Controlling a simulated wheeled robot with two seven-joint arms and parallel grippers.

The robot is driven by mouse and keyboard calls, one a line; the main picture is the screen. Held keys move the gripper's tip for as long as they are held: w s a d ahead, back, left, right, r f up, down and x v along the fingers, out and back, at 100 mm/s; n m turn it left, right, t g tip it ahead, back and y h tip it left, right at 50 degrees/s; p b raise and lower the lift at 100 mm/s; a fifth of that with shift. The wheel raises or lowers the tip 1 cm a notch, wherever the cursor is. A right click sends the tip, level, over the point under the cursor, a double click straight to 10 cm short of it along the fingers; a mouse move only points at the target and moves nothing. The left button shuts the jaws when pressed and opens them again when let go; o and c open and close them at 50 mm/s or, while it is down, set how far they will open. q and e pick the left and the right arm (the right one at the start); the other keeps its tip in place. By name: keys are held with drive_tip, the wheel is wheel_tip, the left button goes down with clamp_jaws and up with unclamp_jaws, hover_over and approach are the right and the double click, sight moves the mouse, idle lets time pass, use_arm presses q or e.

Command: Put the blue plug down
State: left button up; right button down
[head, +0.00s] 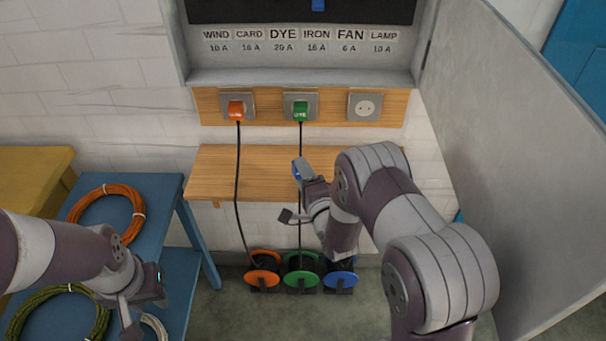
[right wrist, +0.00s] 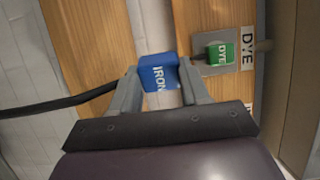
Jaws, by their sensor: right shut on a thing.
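The blue plug (right wrist: 158,72), marked IRON, is between the fingers of my right gripper (right wrist: 160,88) in the right wrist view. I cannot tell whether the plug touches the shelf. My left gripper (head: 146,297) is at lower left by the blue table; its finger gap is unclear.
An orange plug (head: 236,110) and a green DYE plug (head: 300,111) sit in sockets; the right socket (head: 365,106) is empty. Their black cables hang past the shelf. Orange, green and blue reels (head: 341,280) stand below. A grey door (head: 520,150) stands open at right.

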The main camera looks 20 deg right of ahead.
drive_tip(key=shift+f, duration=0.1)
drive_tip(key=shift+f+b, duration=0.5)
drive_tip(key=shift+b, duration=0.1)
drive_tip(key=c, duration=0.5)
unclamp_jaws()
drive_tip(key=shift+c, duration=0.2)
drive_tip(key=shift+r, duration=0.15)
